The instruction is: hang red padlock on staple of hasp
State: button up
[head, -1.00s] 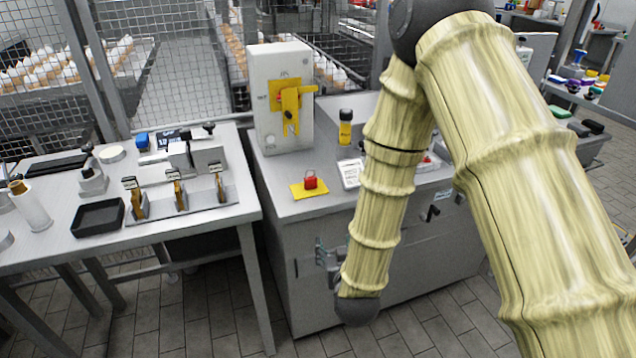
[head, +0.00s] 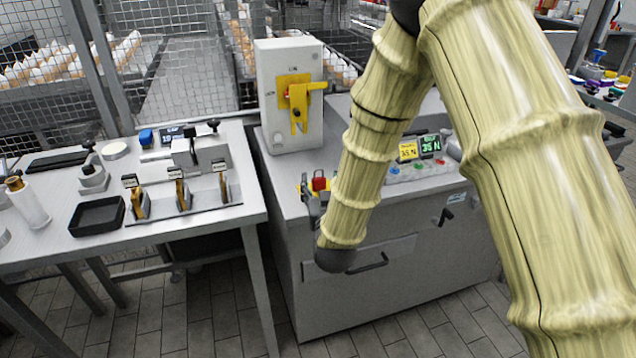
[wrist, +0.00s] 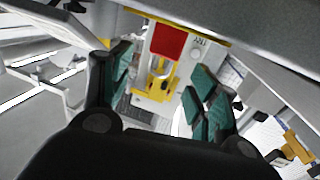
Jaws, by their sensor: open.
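My gripper (head: 312,203) is open beside the padlock at the cabinet's front edge, partly hidden by my arm. Its green-padded fingers show in the wrist view (wrist: 160,92) with nothing between their tips. The yellow hasp (head: 298,97) is on the grey upright box at the back of the cabinet. Its staple is too small to make out clearly.
The grey box (head: 275,125) stands behind the padlock. A panel with lit displays reading 35 N (head: 420,150) is to the right, partly behind my arm. A side table (head: 235,215) with a black tray (head: 97,216) and a tool rack stands left, across a narrow gap.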

aim_at(318, 177)
jog(key=shift+w+a, duration=0.15)
jog(key=shift+w, duration=1.1)
jog(key=shift+w+a, duration=0.15)
jog(key=shift+w, duration=1.1)
jog(key=c, duration=1.1)
